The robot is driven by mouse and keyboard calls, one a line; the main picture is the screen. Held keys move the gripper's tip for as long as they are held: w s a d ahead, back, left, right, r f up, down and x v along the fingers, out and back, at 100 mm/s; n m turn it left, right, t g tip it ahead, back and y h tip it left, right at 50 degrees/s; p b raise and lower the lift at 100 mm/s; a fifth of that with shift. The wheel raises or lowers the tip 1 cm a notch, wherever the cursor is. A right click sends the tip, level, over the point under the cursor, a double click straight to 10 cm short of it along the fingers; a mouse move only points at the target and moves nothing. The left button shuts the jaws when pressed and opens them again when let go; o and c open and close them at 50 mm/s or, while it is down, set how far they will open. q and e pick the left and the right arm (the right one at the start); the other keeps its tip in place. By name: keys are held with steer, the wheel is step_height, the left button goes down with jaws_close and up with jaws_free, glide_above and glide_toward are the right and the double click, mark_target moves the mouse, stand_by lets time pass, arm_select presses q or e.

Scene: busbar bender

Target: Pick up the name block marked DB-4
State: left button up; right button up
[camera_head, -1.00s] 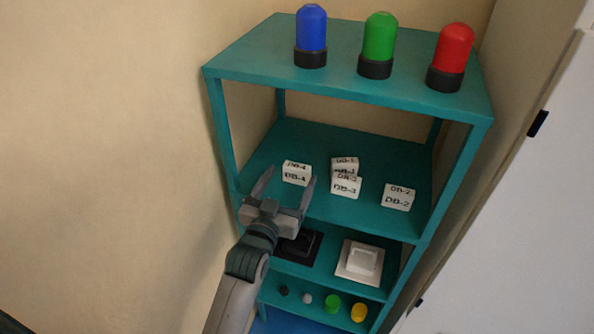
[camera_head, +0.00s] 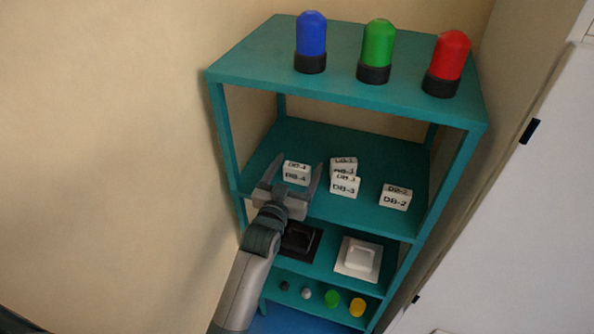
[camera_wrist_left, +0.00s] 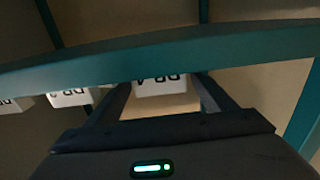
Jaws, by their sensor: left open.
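The white name block marked DB-4 (camera_head: 296,173) sits on the middle shelf of the teal rack, left of the other blocks. It also shows in the left wrist view (camera_wrist_left: 161,86), its marking upside down and its edge cut off by a teal shelf edge. My left gripper (camera_head: 293,178) is open, its two fingers reaching in on either side of the block. I cannot tell whether the fingers touch it. My right gripper is not in view.
Blocks DB-3 (camera_head: 345,187) and DB-2 (camera_head: 395,199) stand to the right, with another block (camera_head: 344,164) behind DB-3. The teal top shelf (camera_head: 350,85) overhangs and carries blue, green and red lamps. A white cabinet (camera_head: 520,230) stands at right.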

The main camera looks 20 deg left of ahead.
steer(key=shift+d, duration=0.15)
arm_select(q)
steer(key=c, duration=1.2)
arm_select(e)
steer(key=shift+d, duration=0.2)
arm_select(q)
steer(key=shift+o, duration=0.2)
steer(key=shift+r, duration=0.15)
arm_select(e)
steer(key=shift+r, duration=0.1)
